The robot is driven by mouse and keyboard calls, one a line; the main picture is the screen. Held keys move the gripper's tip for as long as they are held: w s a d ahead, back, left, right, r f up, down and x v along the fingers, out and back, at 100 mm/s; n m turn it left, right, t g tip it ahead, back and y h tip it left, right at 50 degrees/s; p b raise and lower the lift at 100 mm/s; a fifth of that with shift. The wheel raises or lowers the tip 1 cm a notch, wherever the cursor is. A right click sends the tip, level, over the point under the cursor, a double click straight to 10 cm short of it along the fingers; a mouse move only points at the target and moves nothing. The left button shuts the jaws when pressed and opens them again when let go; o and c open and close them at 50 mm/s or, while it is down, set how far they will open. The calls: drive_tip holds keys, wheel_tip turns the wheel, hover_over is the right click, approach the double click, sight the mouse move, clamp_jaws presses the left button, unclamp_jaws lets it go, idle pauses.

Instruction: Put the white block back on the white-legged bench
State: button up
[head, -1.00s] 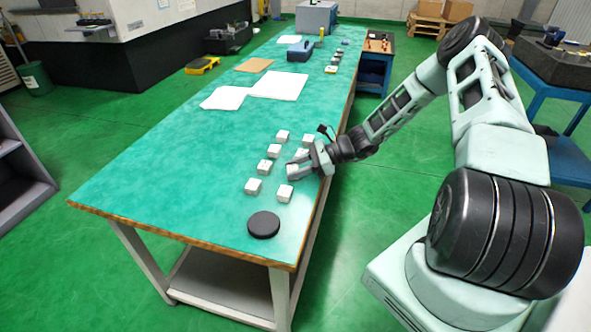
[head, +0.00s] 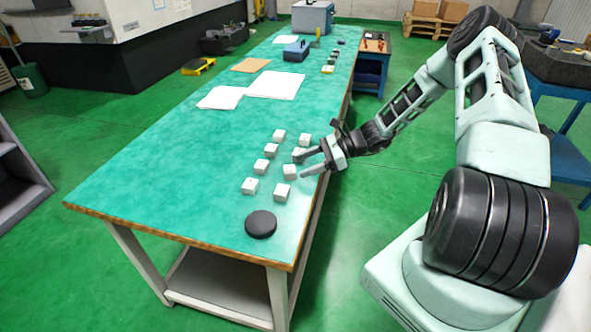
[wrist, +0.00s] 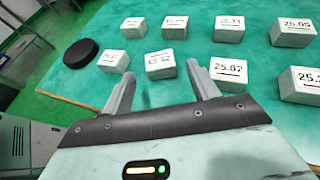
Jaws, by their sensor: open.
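Several white blocks with printed numbers stand in two rows on the teal top of the white-legged bench (head: 180,165). I cannot tell from a label which one the task means. One white block (head: 290,172) in the right row stands on the top just beyond my gripper (head: 303,164). In the wrist view this block (wrist: 160,65) shows ahead of and between the fingertips of my gripper (wrist: 160,80), with none of it gripped. My gripper is open and empty. The block marked 25.82 (wrist: 228,75) is just right of the right finger.
A black disc (head: 261,224) lies near the bench's front end. Neighbouring blocks (head: 281,192) stand close on both sides of the fingers. The bench's left half is clear.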

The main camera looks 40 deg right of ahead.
drive_tip(key=v, duration=0.7)
drive_tip(key=s+a+r+n+g+h, duration=0.1)
drive_tip(key=s+a+r+n+g, duration=0.15)
drive_tip(key=a+n, duration=0.4)
drive_tip(key=s+a+r+n+g+h, duration=0.2)
drive_tip(key=a+r+n+g, duration=0.15)
drive_tip(key=a, duration=0.65)
drive_tip(key=s+a+r+n+g+h, duration=0.1)
drive_tip(key=s+a+r+n+g, duration=0.15)
drive_tip(key=a+n, duration=0.4)
drive_tip(key=s+a+r+n+t+h, duration=0.1)
drive_tip(key=s+a+r+n+h, duration=0.2)
drive_tip(key=s+a+n, duration=0.3)
drive_tip(key=s+a+r+n+h, duration=0.4)
drive_tip(key=s+a+n, duration=0.2)
drive_tip(key=s+n, duration=0.3)
drive_tip(key=s, duration=0.3)
drive_tip(key=shift+s+a+r+t+b, duration=0.2)
drive_tip(key=shift+a+r+t+b, duration=0.1)
drive_tip(key=shift+a+t+b, duration=0.1)
drive_tip(key=shift+r+p, duration=0.55)
drive_tip(key=shift+p, duration=0.05)
